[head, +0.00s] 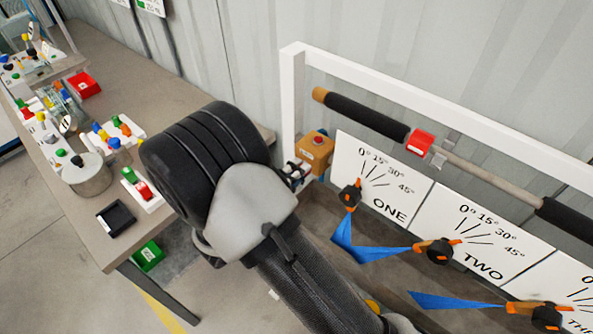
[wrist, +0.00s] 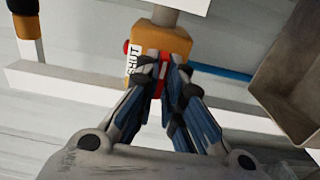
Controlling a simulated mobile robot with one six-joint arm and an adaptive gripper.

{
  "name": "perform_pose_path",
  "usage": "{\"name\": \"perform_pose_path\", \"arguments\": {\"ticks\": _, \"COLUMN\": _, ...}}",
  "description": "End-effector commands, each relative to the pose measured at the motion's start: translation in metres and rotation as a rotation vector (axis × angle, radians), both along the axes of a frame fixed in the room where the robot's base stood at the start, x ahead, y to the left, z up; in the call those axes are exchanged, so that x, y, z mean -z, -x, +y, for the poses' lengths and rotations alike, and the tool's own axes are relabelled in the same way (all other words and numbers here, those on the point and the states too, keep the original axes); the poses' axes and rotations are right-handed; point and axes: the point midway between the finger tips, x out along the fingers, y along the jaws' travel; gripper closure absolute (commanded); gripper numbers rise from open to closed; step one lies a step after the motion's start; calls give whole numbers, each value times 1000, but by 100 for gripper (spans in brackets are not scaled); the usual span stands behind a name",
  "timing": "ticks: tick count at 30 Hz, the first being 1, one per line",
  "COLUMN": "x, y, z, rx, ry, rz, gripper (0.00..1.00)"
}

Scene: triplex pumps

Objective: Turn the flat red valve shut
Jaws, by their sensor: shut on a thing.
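An orange box (head: 313,152) with a red button on top is fixed beside the white frame in the head view. The box also shows in the wrist view (wrist: 168,38), with a white label on its face and a red knob at its left side. My gripper (wrist: 161,78) has its fingers closed in front of the box face. A thin red strip, seemingly the flat red valve (wrist: 162,68), shows between the fingertips. The fingers hide most of it, so its angle is hard to tell. In the head view my gripper (head: 297,173) is small and partly hidden by my arm.
Dial boards (head: 383,178) with black and orange handles and blue flags stand right of the box. A bar (head: 365,115) with black sleeves runs above them. A workbench (head: 150,80) with trays and small parts stands left.

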Motion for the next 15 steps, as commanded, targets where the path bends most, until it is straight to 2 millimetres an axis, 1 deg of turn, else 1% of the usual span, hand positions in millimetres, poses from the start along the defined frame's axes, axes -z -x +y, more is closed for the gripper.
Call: {"name": "perform_pose_path", "arguments": {"ticks": 15, "x": 0, "y": 0, "z": 0, "rx": 0, "ry": 19, "rz": 19, "gripper": 100}}
